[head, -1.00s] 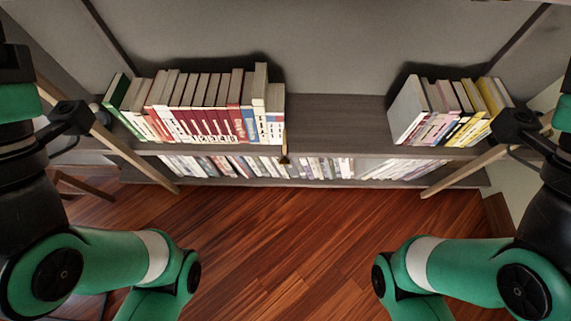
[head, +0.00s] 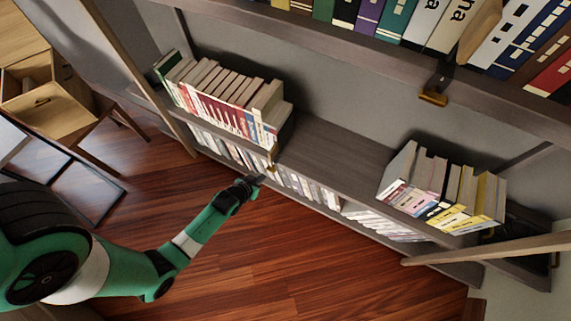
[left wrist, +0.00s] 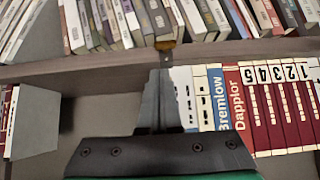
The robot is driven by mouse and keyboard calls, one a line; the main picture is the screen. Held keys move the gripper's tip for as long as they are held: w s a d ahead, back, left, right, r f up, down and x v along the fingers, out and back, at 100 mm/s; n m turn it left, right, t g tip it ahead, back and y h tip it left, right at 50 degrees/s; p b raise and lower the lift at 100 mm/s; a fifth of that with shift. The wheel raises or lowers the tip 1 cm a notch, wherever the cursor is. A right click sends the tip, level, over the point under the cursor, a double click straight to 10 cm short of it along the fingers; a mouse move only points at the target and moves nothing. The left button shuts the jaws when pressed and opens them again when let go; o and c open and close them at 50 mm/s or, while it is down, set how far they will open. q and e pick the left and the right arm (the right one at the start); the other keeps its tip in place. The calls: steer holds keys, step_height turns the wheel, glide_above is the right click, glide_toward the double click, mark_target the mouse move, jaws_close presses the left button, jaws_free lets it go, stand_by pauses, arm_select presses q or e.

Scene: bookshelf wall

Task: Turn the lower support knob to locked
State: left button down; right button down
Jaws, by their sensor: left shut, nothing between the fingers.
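The lower support knob (head: 271,166) is a small brass piece at the front edge of the lower shelf, below the right end of the left book row. It also shows in the left wrist view (left wrist: 165,45), just beyond my fingertips. My left gripper (head: 259,180) is shut and empty, with its tips close to the knob. Whether they touch it I cannot tell. In the left wrist view my gripper (left wrist: 160,75) partly covers the dark bracket behind the knob. My right gripper is not in view.
A similar brass piece (head: 433,97) hangs from the upper shelf (head: 340,42). Books (head: 225,97) stand left on the lower shelf (head: 330,145), with another group (head: 445,190) at the right. More books fill the level below. The wooden floor (head: 290,270) in front is clear.

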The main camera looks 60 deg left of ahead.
mark_target(270, 171)
arm_select(q)
steer(key=b+x, duration=0.6)
steer(key=x, duration=0.3)
steer(key=shift+a+f+b, duration=0.1)
steer(key=shift+f+b, duration=0.05)
steer(key=shift+b, duration=0.15)
steer(key=shift+w+a+f, duration=0.1)
steer(key=shift+w+f, duration=0.05)
steer(key=shift+w, duration=0.2)
steer(key=shift+s, duration=0.15)
